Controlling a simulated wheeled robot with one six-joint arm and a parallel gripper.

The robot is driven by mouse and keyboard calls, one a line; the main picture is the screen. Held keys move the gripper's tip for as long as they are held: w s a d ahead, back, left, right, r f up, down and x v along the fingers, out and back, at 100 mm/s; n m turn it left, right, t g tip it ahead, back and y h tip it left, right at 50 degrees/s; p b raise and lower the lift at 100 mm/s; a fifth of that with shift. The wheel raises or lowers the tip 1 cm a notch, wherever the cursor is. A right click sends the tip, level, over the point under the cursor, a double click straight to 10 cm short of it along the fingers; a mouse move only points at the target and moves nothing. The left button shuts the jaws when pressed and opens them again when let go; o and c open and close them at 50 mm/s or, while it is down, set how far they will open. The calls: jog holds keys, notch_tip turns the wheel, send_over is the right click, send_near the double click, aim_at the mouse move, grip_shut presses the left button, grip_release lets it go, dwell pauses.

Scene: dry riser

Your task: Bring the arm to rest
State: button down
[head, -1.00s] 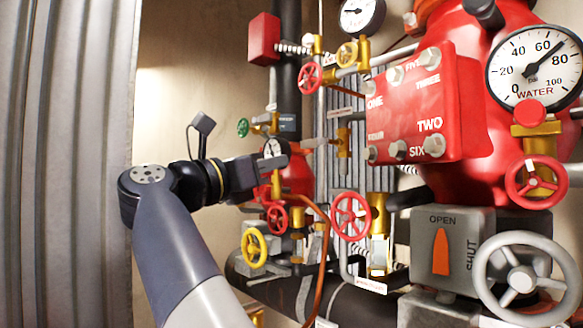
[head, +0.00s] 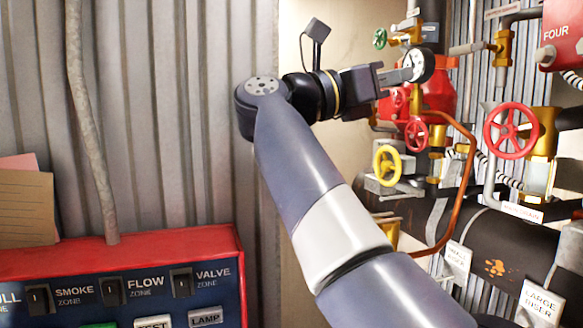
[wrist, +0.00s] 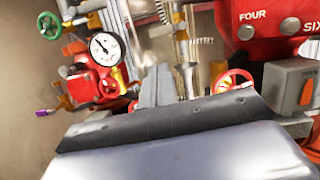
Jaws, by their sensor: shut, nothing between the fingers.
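My gripper (head: 401,75) is in the upper middle of the head view, at the end of my raised, bent arm. Its fingers are shut with nothing between them. They point right, in front of the small pressure gauge (head: 419,65), and hide part of it; I cannot tell the gap between them. In the wrist view the gripper (wrist: 158,82) points toward the pipework, with the same white gauge (wrist: 104,48) to its left.
A yellow handwheel (head: 387,166) and red handwheels (head: 510,130) stand right of my arm. A red-framed switch panel (head: 120,262) is at lower left. Corrugated metal wall (head: 170,120) lies behind; the space before it is open.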

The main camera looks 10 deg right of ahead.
jog(key=p+x, duration=0.2)
jog(key=x, duration=0.5)
jog(key=s+d+f+n+t+y+p, duration=0.1)
jog(key=s+d+f+n+t+p, duration=0.2)
jog(key=s+n, duration=0.3)
jog(key=shift+s+f+n+y, duration=0.35)
jog(key=shift+f+n, duration=0.35)
jog(key=shift+n, duration=1.9)
jog(key=shift+d, duration=0.25)
